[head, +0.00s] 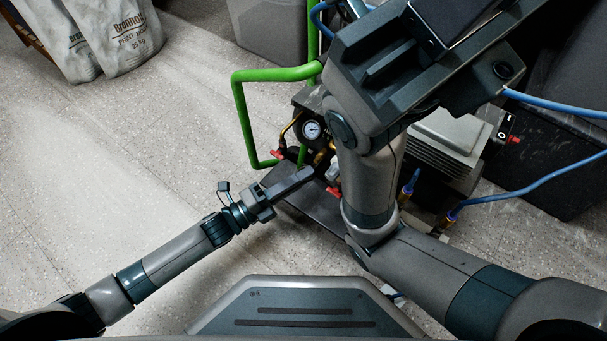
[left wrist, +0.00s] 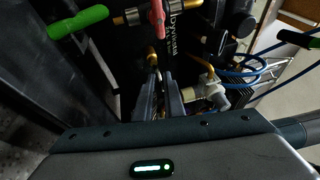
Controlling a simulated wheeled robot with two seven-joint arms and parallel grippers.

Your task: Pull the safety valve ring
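The compressor's fittings, with a pressure gauge (head: 312,130) and red-handled valves (head: 277,154), sit beside a green tube frame (head: 240,110). My left gripper (head: 312,173) reaches in from the left, with its fingertips close to these fittings. In the left wrist view its two fingers (left wrist: 164,78) are close together with a narrow dark gap, just below a brass fitting (left wrist: 153,56). I cannot make out the safety valve ring or whether the fingers touch it. My right arm crosses in front of the compressor. Its hand is partly in view at the top, with its fingertips not visible.
Blue hoses (head: 520,192) run at the right. A finned grey block (head: 445,140) and a dark case (head: 560,170) are on the right. Bags (head: 110,35) stand at the upper left. The floor at left is clear. A red lever (left wrist: 158,18) is above the left fingers.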

